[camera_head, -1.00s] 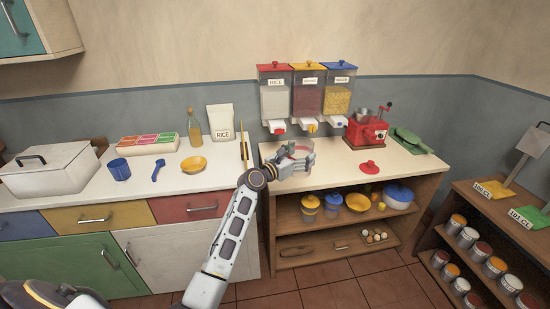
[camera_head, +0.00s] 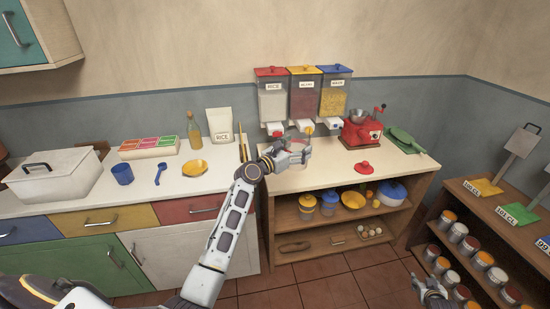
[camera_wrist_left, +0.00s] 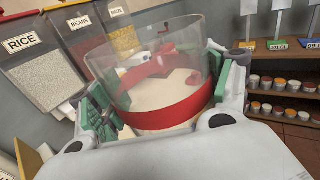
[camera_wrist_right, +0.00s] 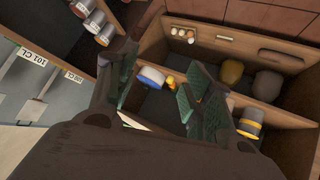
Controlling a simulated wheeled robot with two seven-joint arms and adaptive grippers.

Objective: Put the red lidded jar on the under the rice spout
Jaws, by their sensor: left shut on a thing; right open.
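My left gripper (camera_head: 295,154) is shut on a clear open jar (camera_head: 299,142) with a red band. The left wrist view shows the green finger pads on both sides of the jar (camera_wrist_left: 160,62). The jar is in front of the dispensers, a little right of the rice spout (camera_head: 275,130) and near the beans spout. Whether it touches the counter is unclear. The rice dispenser (camera_head: 272,101) has a red top and also shows in the left wrist view (camera_wrist_left: 35,75). A red lid (camera_head: 366,168) lies on the counter. My right gripper (camera_head: 432,290) is open and empty at lower right.
The beans (camera_head: 305,97) and maize (camera_head: 335,96) dispensers hang beside the rice. A red grinder (camera_head: 361,132) and green scoop (camera_head: 404,140) stand right on the wooden counter. A shelf of cans (camera_head: 458,232) is at right.

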